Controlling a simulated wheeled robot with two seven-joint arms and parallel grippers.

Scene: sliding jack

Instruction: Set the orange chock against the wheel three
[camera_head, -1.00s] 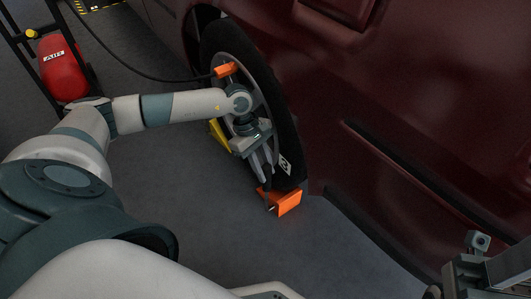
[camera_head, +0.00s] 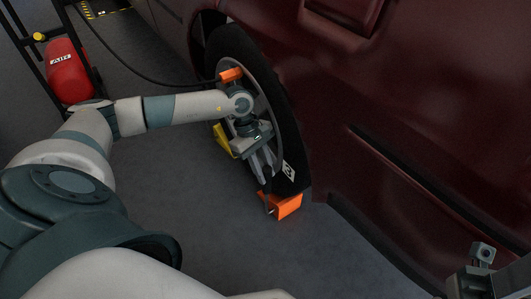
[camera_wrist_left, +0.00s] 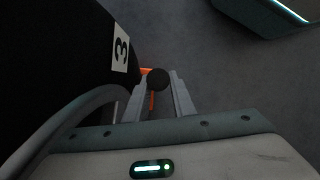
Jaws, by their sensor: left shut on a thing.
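The orange chock (camera_head: 290,206) is on the floor at the foot of the wheel three (camera_head: 284,130), the dark tyre with a white "3" label (camera_head: 289,172). In the head view the chock seems to touch the tyre; I cannot tell if there is a small gap. My left gripper (camera_head: 268,180) points down beside the tyre, shut on the chock's dark handle. In the left wrist view its round dark knob (camera_wrist_left: 158,80) sits between the fingers, with some orange of the chock (camera_wrist_left: 146,71) behind it. Part of my right gripper (camera_head: 482,270) shows at the lower right.
The dark red vehicle body (camera_head: 420,110) fills the right side, close to my left arm. A red air tank (camera_head: 68,70) with a black hose is at the upper left. The floor in front of the chock is clear.

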